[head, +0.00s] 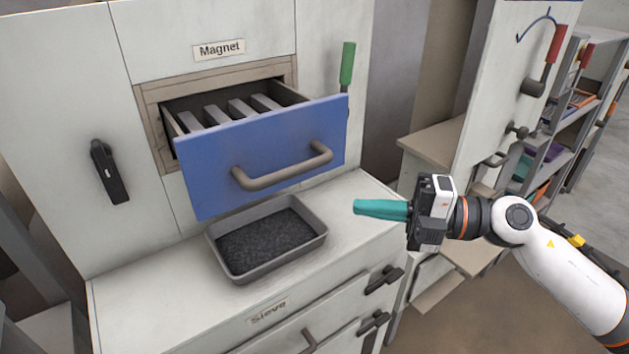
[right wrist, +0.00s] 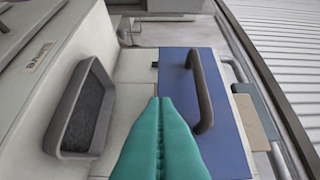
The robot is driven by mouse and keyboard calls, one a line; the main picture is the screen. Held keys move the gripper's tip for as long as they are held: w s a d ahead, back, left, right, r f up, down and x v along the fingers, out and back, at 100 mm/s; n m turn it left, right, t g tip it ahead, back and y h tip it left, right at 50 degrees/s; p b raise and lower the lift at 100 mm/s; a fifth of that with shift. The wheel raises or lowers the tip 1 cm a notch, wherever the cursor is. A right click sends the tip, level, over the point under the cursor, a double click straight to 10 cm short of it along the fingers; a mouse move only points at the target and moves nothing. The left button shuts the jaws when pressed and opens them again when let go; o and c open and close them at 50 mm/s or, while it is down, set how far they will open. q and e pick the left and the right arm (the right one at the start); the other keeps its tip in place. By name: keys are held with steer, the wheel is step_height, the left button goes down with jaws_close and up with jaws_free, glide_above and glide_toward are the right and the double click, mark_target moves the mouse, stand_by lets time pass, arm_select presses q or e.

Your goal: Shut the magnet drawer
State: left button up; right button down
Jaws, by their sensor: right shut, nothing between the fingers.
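The magnet drawer (head: 262,152) has a blue front with a brown bar handle (head: 284,170) and stands pulled out under the "Magnet" label (head: 219,49). Several grey bars show inside it. The blue front also shows in the right wrist view (right wrist: 228,125), with its handle (right wrist: 202,92). My right gripper (head: 358,207) is shut and empty, its teal fingers pointing left, to the right of and below the drawer front, apart from it in the head view. In the right wrist view its fingertips (right wrist: 160,100) lie left of the handle. My left gripper is not in view.
A grey tray of dark granules (head: 314,243) stands on the ledge below the drawer. A green-handled lever (head: 347,64) is right of the drawer, and a black latch (head: 108,172) is left. A "Sieve" drawer (head: 258,328) is below. Shelves (head: 562,125) stand at far right.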

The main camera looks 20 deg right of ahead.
mark_target(287, 186)
steer(key=w+a+p, duration=0.2)
steer(key=w+a, duration=0.1)
steer(key=w+a+p, duration=0.2)
steer(key=w+a, duration=0.1)
steer(key=a, duration=0.1)
steer(key=shift+a+r, duration=0.1)
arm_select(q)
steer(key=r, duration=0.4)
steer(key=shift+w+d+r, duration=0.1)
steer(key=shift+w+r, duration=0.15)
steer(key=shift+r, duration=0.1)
arm_select(e)
steer(key=shift+w, duration=0.4)
steer(key=shift+a, duration=0.1)
